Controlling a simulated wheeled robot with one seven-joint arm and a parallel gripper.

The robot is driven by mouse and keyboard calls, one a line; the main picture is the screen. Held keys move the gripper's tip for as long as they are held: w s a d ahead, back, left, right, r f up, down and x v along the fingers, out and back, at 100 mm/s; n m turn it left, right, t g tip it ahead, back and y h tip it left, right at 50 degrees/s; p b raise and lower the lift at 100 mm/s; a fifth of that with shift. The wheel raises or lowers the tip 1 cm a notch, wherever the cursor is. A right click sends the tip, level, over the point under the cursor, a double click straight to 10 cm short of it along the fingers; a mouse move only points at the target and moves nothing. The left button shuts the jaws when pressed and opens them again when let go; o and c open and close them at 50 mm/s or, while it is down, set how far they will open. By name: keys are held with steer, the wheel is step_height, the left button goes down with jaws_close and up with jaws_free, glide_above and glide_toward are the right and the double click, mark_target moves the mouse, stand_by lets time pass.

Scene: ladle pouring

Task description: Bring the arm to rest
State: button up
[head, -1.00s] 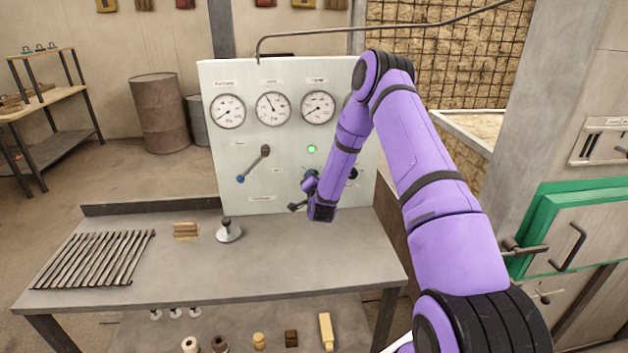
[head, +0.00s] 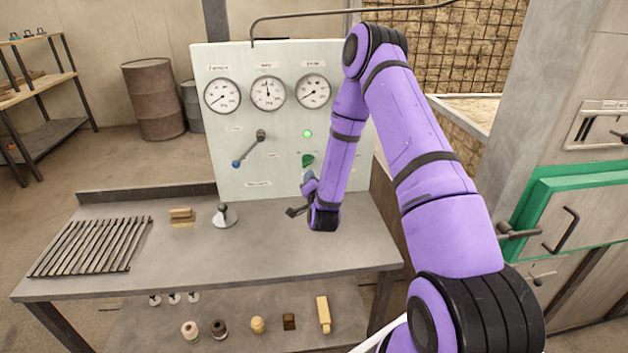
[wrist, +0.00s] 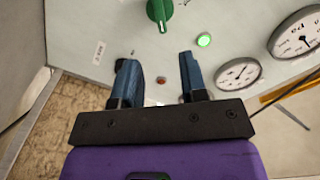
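My purple arm reaches over the workbench from the right in the head view. My gripper (head: 299,202) hangs above the bench in front of the panel, apart from both. In the wrist view my gripper (wrist: 158,76) shows two blue fingers spread apart with nothing between them. The pale control panel (head: 290,180) stands at the back of the bench. A green knob (head: 308,160) sits on it below a lit green lamp (head: 307,133); the knob (wrist: 160,12) and lamp (wrist: 204,40) also show in the wrist view, beyond the fingertips.
The workbench (head: 270,246) is clear in its middle. A rack of dark bars (head: 90,246), a small wooden block (head: 181,215) and a stamp-like tool (head: 224,216) stand on its left. A lever with a blue end (head: 247,150) is on the panel. A green-framed furnace door (head: 570,215) is at right.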

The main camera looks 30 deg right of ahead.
stand_by(0.3)
steer(key=w+a+r+n+g+y, duration=0.15)
steer(key=a+r+n+y, duration=0.3)
steer(key=r, duration=0.85)
steer(key=s+a+r+n+g+y, duration=0.2)
steer(key=s+a+r+n+g, duration=0.25)
steer(key=r, duration=0.65)
steer(key=s+a+r+n+g, duration=0.1)
steer(key=s+a+r, duration=0.1)
steer(key=s, duration=0.9)
steer(key=s+a+r+n+g, duration=0.2)
steer(key=s+r, duration=0.3)
steer(key=s, duration=0.7)
steer(key=s+a+r+n+g, duration=0.2)
steer(key=s+r, duration=0.1)
steer(key=s, duration=0.9)
steer(key=shift+s+r+y, duration=0.25)
steer(key=shift+r+y, duration=0.15)
steer(key=shift+y, duration=0.05)
